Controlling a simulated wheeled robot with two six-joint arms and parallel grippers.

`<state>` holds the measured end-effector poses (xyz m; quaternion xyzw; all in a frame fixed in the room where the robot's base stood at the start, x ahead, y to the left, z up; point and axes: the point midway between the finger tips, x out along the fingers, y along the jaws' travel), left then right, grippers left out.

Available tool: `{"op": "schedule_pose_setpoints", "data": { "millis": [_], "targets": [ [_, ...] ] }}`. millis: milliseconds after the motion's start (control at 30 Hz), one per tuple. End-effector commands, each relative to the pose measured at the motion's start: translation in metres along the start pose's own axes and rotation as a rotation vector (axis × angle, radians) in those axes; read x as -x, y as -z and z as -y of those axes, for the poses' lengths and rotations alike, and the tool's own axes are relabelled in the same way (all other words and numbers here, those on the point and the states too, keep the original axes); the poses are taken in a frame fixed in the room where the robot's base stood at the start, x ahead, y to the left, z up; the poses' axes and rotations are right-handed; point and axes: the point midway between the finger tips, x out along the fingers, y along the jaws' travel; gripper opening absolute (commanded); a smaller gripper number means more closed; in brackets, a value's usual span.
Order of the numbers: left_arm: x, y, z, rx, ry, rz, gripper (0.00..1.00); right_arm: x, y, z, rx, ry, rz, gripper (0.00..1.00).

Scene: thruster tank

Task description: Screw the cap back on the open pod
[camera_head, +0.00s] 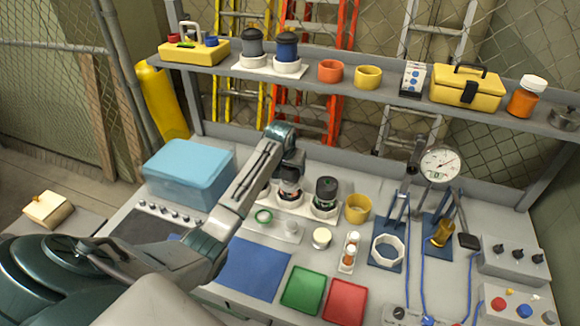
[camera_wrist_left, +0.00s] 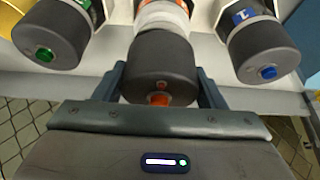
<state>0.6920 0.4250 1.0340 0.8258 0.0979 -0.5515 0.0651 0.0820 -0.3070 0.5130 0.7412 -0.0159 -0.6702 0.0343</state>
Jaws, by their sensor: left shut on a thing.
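My left gripper (camera_head: 291,172) reaches over the pod row on the bench, pointing down. In the left wrist view, its two fingers (camera_wrist_left: 159,84) are shut on the sides of a dark grey cap (camera_wrist_left: 165,62) with an orange-red centre. The cap is in line with the middle pod (camera_wrist_left: 164,14), whose white neck shows directly beyond it. I cannot tell whether the cap is seated or threaded. The green-centred pod (camera_head: 325,194) and the blue-centred pod (camera_wrist_left: 262,45) stand on either side with dark caps on. My arm partly hides the row in the head view.
A yellow cup (camera_head: 357,209) stands close right of the pods. A blue bin (camera_head: 188,172) is left of my arm. A shelf (camera_head: 340,84) with pods and cups runs behind, above the bench.

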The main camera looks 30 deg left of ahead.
Motion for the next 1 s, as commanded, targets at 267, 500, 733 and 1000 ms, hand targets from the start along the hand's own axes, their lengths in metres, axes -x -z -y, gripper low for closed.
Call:
{"op": "schedule_pose_setpoints", "data": {
  "millis": [267,500,733,1000],
  "targets": [
    [-0.0055,-0.0030,-0.0002,0.000,0.000,0.001,0.42,0.0000,-0.0005,-0.0046,0.002,-0.005,0.001,0.86],
    [-0.0089,-0.0047,-0.0003,0.000,0.000,0.001,0.42,0.0000,-0.0007,-0.0062,0.003,-0.006,0.001,0.86],
    [-0.0090,-0.0046,-0.0003,0.000,0.000,0.000,0.42,0.0000,-0.0007,-0.0061,0.003,-0.006,0.001,0.86],
    [-0.0107,-0.0051,-0.0003,0.000,0.000,0.000,0.42,0.0000,-0.0007,-0.0053,0.002,-0.005,0.001,0.86]
  ]
}}
